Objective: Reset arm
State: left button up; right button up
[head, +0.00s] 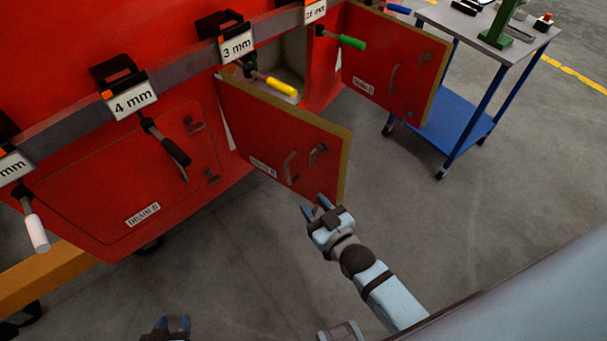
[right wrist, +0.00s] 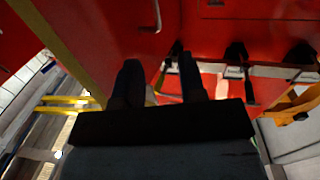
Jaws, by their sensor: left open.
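My right gripper (head: 316,207) is just below the free lower corner of an open red door (head: 275,140). Its two fingers stand apart with nothing visibly held, and the right wrist view also shows them spread (right wrist: 160,80). A curved door handle (right wrist: 157,18) shows ahead of them there, and I cannot tell the exact distance. In the head view that handle (head: 290,168) is up and left of the gripper. My left gripper (head: 171,323) is open at the bottom edge, mostly cut off by the frame.
A closed red hatch (head: 110,185) is at left. Another red door (head: 392,68) stands open farther right. Coloured-handled tools hang under millimetre labels (head: 237,47). A blue cart (head: 468,95) stands at upper right. The grey floor (head: 450,225) right of my right gripper is clear.

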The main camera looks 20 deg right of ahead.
jog(key=s+d+g+p, duration=0.1)
jog(key=s+g+p, duration=0.5)
jog(key=s, duration=0.6)
jog(key=shift+p, duration=0.7)
dwell(1.0)
